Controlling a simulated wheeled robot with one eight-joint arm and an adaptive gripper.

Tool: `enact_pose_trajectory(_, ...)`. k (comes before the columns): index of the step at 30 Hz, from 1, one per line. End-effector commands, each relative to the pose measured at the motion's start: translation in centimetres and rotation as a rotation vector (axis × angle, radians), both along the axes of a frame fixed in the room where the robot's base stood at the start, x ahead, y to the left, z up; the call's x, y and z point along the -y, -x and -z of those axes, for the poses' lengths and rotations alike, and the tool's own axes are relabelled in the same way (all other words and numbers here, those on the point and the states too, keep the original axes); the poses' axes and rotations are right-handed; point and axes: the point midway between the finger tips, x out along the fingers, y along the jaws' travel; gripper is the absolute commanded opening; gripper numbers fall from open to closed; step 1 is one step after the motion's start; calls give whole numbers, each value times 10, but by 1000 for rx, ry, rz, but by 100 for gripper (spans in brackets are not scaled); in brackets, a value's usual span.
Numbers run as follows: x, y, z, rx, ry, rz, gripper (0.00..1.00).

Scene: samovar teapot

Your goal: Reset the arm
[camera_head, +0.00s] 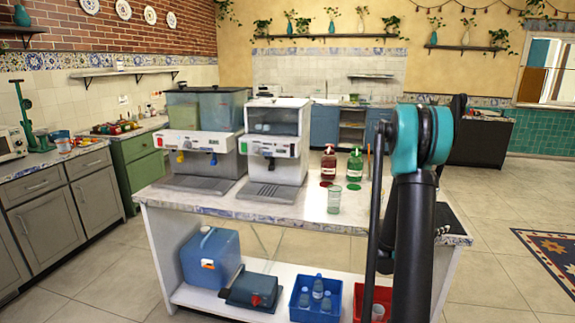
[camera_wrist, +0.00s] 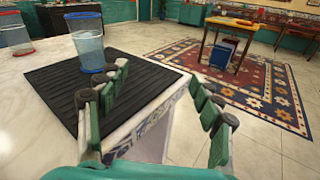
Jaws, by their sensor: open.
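My gripper (camera_wrist: 160,75) is open and empty in the wrist view, its two green and grey fingers spread wide apart. It is near the corner of the pale counter (camera_wrist: 45,62), with the floor showing between the fingers. A clear bluish cup (camera_wrist: 88,46) stands upright on a black ribbed mat (camera_wrist: 140,92), beyond the left finger and apart from it as far as I can tell. In the head view my arm (camera_head: 412,205) rises at the right of the counter, its teal joint on top. My gripper cannot be made out there.
Two drink dispensers (camera_head: 205,140) (camera_head: 276,145), a glass (camera_head: 334,199), a red bottle (camera_head: 328,163) and a green bottle (camera_head: 354,165) stand on the counter. A blue crate (camera_head: 303,300) sits on the lower shelf. Open floor and a patterned rug (camera_wrist: 270,85) lie to the right.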

Motion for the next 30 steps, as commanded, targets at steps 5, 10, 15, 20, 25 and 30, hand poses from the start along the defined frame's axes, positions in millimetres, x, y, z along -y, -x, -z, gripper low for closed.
enact_pose_trajectory(5, -11, 10, 0, 88, -109, 9, 66)
enact_pose_trajectory(10, -26, 25, 3, 204, -257, 30, 66)
enact_pose_trajectory(15, -54, 48, 10, 370, -482, 81, 66)
enact_pose_trajectory(20, -97, 83, 23, 565, -767, 184, 66)
enact_pose_trajectory(25, -149, 123, 41, 744, -1062, 345, 66)
enact_pose_trajectory(30, -208, 167, 60, 889, -1335, 560, 66)
